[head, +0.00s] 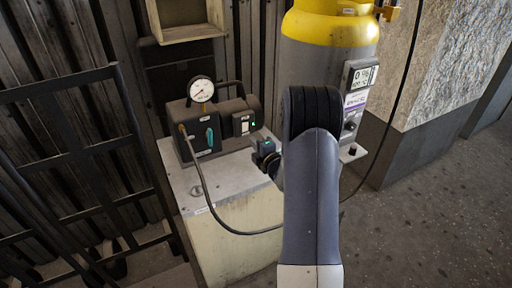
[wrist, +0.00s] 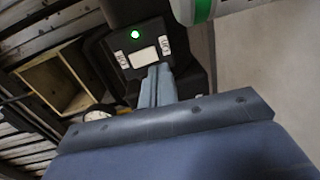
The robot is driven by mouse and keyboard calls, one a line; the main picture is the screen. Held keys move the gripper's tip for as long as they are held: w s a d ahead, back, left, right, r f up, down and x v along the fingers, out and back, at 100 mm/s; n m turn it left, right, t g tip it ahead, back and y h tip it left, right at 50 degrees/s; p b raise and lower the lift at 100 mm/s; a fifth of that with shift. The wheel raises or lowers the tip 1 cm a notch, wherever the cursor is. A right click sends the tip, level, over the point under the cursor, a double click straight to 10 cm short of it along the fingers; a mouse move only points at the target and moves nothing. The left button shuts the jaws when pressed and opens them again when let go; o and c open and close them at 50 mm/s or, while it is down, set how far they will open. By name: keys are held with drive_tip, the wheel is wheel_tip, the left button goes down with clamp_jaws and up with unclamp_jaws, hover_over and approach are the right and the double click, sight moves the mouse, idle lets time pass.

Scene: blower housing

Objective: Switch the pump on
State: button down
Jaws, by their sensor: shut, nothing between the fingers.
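The dark pump (head: 212,127) sits on a pale cabinet, with a round gauge (head: 201,90) on top and a teal handle (head: 210,137) on its front. In the wrist view the plate (wrist: 143,50) shows the green lamp (wrist: 134,34) lit, a white rocker and two labels. My gripper (wrist: 158,70) is shut and empty, its fingertips in front of the rocker's lower edge. I cannot tell whether they touch it. In the head view my arm partly hides the gripper.
A yellow-topped cylinder (head: 330,27) with a display panel (head: 360,77) stands right of the pump. A cable loops from the pump across the cabinet (head: 235,235) front. A dark metal hand truck (head: 75,150) stands at left. Open floor lies at right.

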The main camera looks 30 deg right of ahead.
drive_tip(key=s, duration=0.3)
drive_tip(key=s+b, duration=0.1)
drive_tip(key=s, duration=0.2)
drive_tip(key=s+f, duration=0.1)
drive_tip(key=s, duration=0.2)
drive_tip(key=shift+d+b, duration=0.2)
drive_tip(key=shift+b, duration=0.1)
drive_tip(key=shift+w, duration=0.1)
